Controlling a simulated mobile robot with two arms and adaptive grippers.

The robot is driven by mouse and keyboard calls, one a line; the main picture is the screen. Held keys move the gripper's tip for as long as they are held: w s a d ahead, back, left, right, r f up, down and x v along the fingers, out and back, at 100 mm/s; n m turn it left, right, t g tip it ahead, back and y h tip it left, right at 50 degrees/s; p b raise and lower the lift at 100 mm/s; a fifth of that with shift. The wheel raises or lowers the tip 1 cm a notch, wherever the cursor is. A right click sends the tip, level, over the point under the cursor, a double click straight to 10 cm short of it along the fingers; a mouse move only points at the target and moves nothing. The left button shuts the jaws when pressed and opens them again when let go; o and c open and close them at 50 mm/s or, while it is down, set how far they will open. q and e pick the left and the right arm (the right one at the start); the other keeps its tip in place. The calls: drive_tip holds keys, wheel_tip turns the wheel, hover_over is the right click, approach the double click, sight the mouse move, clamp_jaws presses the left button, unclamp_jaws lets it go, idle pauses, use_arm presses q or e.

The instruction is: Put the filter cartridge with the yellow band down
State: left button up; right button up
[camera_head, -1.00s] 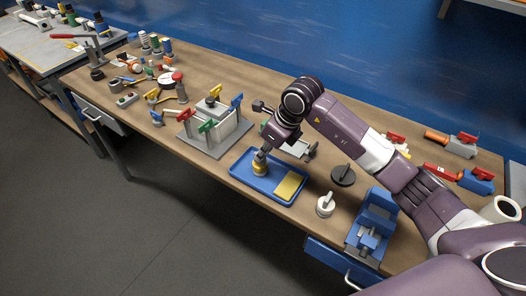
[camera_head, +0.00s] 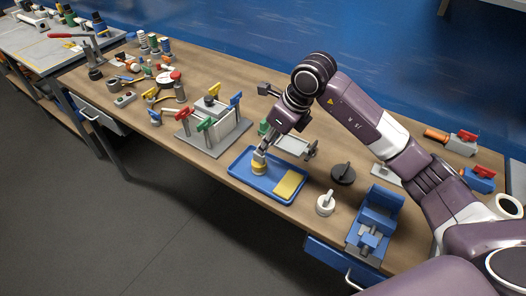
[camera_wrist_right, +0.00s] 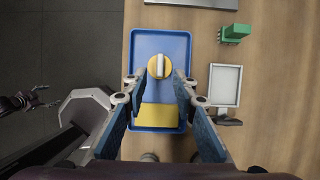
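The filter cartridge with the yellow band (camera_head: 259,169) stands upright in the left part of the blue tray (camera_head: 235,172). In the right wrist view the cartridge (camera_wrist_right: 159,67) is seen from above as a yellow round with a white bar on top. My right gripper (camera_head: 262,151) points down just above it. In the wrist view the right gripper's fingers (camera_wrist_right: 158,82) are spread, with a gap between each finger and the cartridge. A dark hand, seemingly my left gripper (camera_wrist_right: 38,98), shows small at the left edge of the wrist view; its fingers are unclear.
A yellow pad (camera_head: 289,184) lies in the tray beside the cartridge. A white knobbed piece (camera_head: 325,204), a black disc (camera_head: 343,174) and a blue vise (camera_head: 374,222) stand to the right. A grey fixture with coloured clamps (camera_head: 211,130) stands to the left.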

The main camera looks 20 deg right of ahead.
drive_tip(key=v, duration=0.7)
drive_tip(key=shift+b, duration=0.45)
drive_tip(key=shift+s+f, duration=0.1)
drive_tip(key=shift+f, duration=0.05)
